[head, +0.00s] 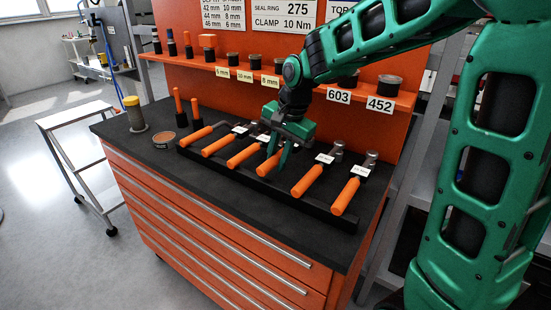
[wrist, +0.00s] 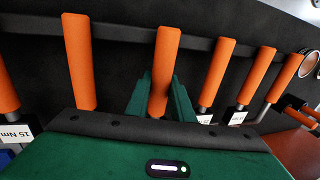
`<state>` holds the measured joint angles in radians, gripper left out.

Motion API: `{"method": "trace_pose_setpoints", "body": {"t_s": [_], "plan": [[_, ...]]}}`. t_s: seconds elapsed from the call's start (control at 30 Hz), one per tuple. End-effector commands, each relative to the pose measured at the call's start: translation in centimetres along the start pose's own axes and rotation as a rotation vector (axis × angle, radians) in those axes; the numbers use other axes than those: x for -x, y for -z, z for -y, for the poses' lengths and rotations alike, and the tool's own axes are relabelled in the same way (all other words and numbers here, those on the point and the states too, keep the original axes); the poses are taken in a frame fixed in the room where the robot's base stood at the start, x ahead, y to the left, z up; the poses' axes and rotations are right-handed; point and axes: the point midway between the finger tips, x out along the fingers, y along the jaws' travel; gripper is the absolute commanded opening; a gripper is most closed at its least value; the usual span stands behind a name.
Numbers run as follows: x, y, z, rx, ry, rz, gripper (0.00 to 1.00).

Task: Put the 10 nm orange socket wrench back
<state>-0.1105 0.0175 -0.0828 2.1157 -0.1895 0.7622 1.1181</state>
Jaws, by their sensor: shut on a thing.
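An orange-handled socket wrench (head: 267,168) is between the fingers of my gripper (head: 281,160). The gripper is shut on its handle, and the handle (wrist: 163,65) also shows in the wrist view. The free end of the handle is over the black rail (wrist: 130,33) of the bench rack, in line with the neighbouring handles. Whether it rests on the rail or hovers just above it, I cannot tell. Its head and any label are hidden by my gripper. Similar orange wrenches lie on both sides, including one to the right (head: 307,180) and one at the far right (head: 345,197).
The rack stands on the dark top of an orange drawer cabinet (head: 215,215). An orange shelf (head: 225,70) with sockets and size labels runs behind, close to my arm. A yellow-topped cylinder (head: 134,112) and a round tin (head: 164,139) stand at the left.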

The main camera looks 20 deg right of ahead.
Motion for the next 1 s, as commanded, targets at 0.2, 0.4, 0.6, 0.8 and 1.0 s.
{"method": "trace_pose_setpoints", "body": {"t_s": [0.2,0.4,0.6,0.8,1.0], "plan": [[-0.2,0.0,0.0,0.0,0.001,-0.001,0.0],[-0.5,0.0,-0.1,0.0,0.001,-0.001,0.0],[-0.7,0.0,-0.2,0.0,0.001,-0.001,0.0],[-1.0,0.0,-0.2,0.0,0.001,-0.001,0.0],[-1.2,0.0,-0.3,0.0,0.001,-0.001,0.0]]}}
